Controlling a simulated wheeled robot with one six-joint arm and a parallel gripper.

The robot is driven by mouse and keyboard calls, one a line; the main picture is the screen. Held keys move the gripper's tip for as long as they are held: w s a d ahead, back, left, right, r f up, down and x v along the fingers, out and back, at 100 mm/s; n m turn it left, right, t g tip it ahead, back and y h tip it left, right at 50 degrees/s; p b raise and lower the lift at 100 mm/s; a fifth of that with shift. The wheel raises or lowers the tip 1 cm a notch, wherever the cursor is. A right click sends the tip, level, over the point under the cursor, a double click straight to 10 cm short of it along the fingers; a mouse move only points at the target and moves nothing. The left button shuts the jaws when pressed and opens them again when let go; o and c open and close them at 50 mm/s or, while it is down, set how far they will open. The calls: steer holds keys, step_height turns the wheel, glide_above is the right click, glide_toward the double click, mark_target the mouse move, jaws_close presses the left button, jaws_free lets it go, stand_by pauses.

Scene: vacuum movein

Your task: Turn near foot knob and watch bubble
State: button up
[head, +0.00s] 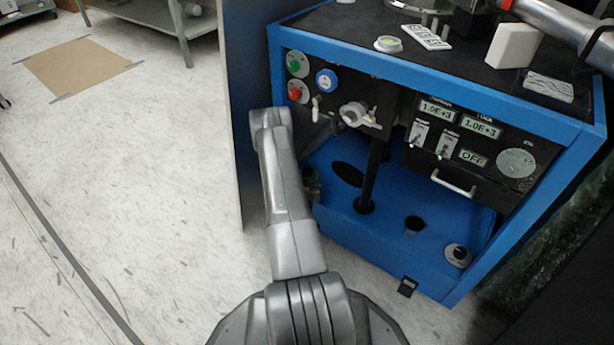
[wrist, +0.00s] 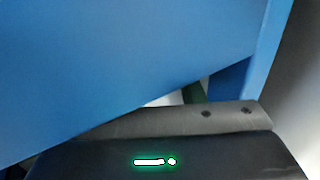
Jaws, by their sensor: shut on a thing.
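The blue-framed cart stands at the right in the head view, and my grey arm reaches to its front left corner. My gripper (head: 312,187) is mostly hidden behind my arm there, low beside the blue base; its body shows along the bottom of the wrist view (wrist: 205,112). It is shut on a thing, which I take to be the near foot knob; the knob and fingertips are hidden. Another black knob on a pale ring (head: 458,255) sits at the base's right corner. A small round greenish disc, likely the bubble level (head: 388,44), lies on the cart's black top; its bubble is too small to read.
Blue cart panels (wrist: 110,70) fill most of the wrist view, close to the gripper. A control panel (head: 445,130) with displays and switches hangs above the blue base (head: 390,225). A grey upright panel (head: 238,60) stands left of the cart. Open floor lies left.

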steer(key=shift+w+a+m+g+h, duration=0.1)
steer(key=shift+m+g+h, duration=0.2)
steer(key=shift+m+h, duration=0.65)
steer(key=shift+s+a+m+g+h, duration=0.25)
steer(key=shift+m+h, duration=0.35)
steer(key=shift+h, duration=0.65)
steer(key=shift+w+m+g+h, duration=0.3)
steer(key=shift+m+h, duration=0.45)
steer(key=shift+h, duration=0.35)
steer(key=o, duration=1)
